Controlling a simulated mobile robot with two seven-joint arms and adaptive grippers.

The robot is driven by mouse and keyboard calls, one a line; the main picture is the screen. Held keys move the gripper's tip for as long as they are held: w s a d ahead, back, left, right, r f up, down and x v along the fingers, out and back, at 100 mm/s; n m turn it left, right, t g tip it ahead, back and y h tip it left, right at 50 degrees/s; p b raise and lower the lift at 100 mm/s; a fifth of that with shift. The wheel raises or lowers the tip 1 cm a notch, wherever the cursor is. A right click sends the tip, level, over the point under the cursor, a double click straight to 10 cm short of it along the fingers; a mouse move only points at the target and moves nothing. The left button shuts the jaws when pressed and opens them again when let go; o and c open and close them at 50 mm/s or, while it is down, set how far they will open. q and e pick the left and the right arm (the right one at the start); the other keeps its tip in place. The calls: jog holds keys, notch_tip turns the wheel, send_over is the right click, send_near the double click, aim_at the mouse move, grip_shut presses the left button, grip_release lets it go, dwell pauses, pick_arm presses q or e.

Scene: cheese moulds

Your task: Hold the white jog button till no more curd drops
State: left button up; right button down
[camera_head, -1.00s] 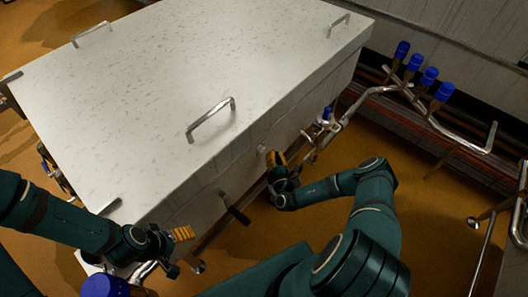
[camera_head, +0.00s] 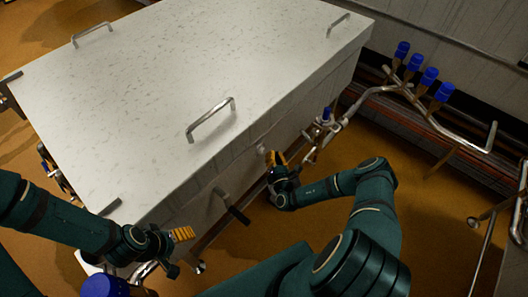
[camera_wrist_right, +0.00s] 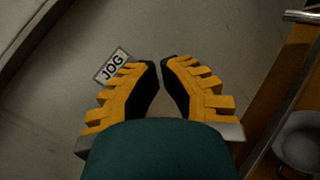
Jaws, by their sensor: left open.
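A white label reading JOG (camera_wrist_right: 112,67) is on the grey wall in the right wrist view, just left of my right gripper's fingertips (camera_wrist_right: 160,62). No button can be made out there. In the head view a small pale round spot (camera_head: 261,149) shows on the vat's side, by the right gripper (camera_head: 277,158); I cannot tell if it is the jog button. The right fingertips are close together with a narrow gap, facing the wall; contact cannot be told. My left gripper (camera_head: 182,234) is open and empty near the vat's lower corner. No curd is in view.
The large vat has a closed speckled white lid (camera_head: 190,70) with metal handles (camera_head: 211,120). A blue-topped pipe fitting (camera_head: 326,114) stands right of my right gripper. Several blue-capped valves (camera_head: 429,75) line the pipe behind. The brown floor at right is partly clear.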

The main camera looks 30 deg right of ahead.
jog(key=shift+w, duration=0.15)
jog(key=shift+w+a, duration=0.15)
jog(key=shift+w, duration=0.1)
jog(key=shift+w+a, duration=0.2)
jog(key=shift+w, duration=0.25)
dwell(0.7)
jog(key=shift+s, duration=0.15)
dwell(3.8)
jog(key=shift+s+d, duration=0.35)
jog(key=shift+s, duration=0.4)
jog(key=shift+s+d+p, duration=0.3)
jog(key=shift+s+d, duration=0.05)
jog(key=shift+s, duration=0.4)
jog(key=shift+s+d+p, duration=0.3)
jog(key=shift+s+p, duration=0.05)
jog(key=shift+s, duration=0.45)
jog(key=shift+s+d+p, duration=0.3)
jog(key=shift+s+d, duration=0.05)
jog(key=shift+s, duration=0.4)
